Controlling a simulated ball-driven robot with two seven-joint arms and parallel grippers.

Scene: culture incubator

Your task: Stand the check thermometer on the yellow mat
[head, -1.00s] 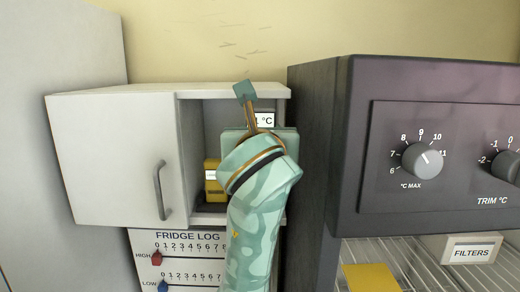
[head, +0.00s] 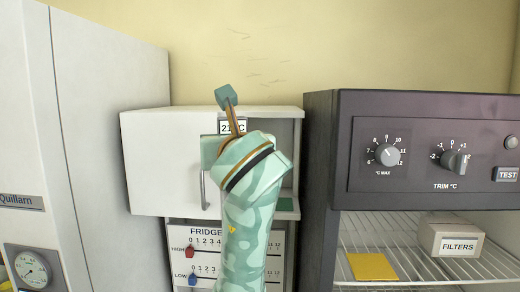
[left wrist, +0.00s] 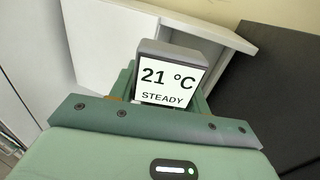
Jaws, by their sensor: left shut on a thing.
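The check thermometer (head: 232,128) is a grey block with a white display, partly hidden behind my left arm in the head view. In the left wrist view the thermometer (left wrist: 172,75) faces me and reads 21 °C STEADY. My left gripper (head: 220,146) is shut on it and holds it up in front of the white cabinet; the fingertips are mostly hidden. The yellow mat (head: 373,267) lies bare on the wire shelf at the lower right, well apart from the thermometer. My right gripper is not in view.
The white cabinet (head: 155,165) stands behind my left arm, with a teal pad (head: 287,205) inside. The dark incubator (head: 325,150) with its knobs overhangs the wire shelf. A FILTERS box (head: 452,240) stands right of the mat.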

